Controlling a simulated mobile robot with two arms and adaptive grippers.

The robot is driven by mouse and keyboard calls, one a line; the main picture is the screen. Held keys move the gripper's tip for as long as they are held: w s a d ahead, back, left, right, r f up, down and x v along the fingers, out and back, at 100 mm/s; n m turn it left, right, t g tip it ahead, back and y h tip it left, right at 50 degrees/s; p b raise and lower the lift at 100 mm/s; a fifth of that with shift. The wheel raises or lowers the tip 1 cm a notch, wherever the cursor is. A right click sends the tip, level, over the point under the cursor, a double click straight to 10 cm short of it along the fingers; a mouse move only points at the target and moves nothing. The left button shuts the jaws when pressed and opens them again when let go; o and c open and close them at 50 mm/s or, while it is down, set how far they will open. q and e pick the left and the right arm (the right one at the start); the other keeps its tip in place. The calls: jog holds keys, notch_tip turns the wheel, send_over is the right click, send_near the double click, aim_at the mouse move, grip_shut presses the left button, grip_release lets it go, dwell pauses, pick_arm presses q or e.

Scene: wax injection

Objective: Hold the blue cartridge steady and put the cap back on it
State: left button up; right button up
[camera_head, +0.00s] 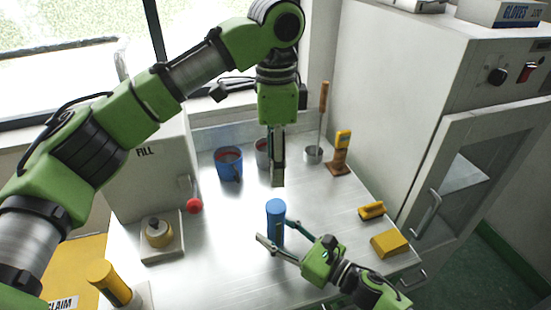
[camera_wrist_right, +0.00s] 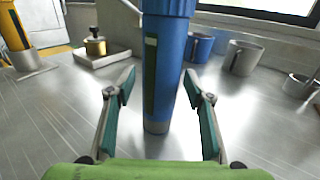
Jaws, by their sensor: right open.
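The blue cartridge (camera_head: 275,223) stands upright on the metal bench; the right wrist view shows its body (camera_wrist_right: 165,85) with a dark strip and a wider blue band (camera_wrist_right: 168,6) at the top edge. I cannot tell whether that band is the cap; no separate cap is clear. My right gripper (camera_head: 272,230) is open low around the cartridge, with a finger on either side, as the right wrist view (camera_wrist_right: 159,75) also shows. My left gripper (camera_head: 278,182) points straight down above and slightly behind the cartridge, apart from it. It shows edge-on, so its opening is unclear.
A blue mug (camera_head: 229,164) and a grey cup (camera_head: 262,150) stand behind. A brass pot (camera_head: 157,232) sits on a plate at left. A yellow cylinder (camera_head: 108,282) stands front left. A yellow-handled tool (camera_head: 342,142), yellow brush (camera_head: 372,210) and yellow block (camera_head: 390,244) are at right.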

jog(key=v, duration=1.2)
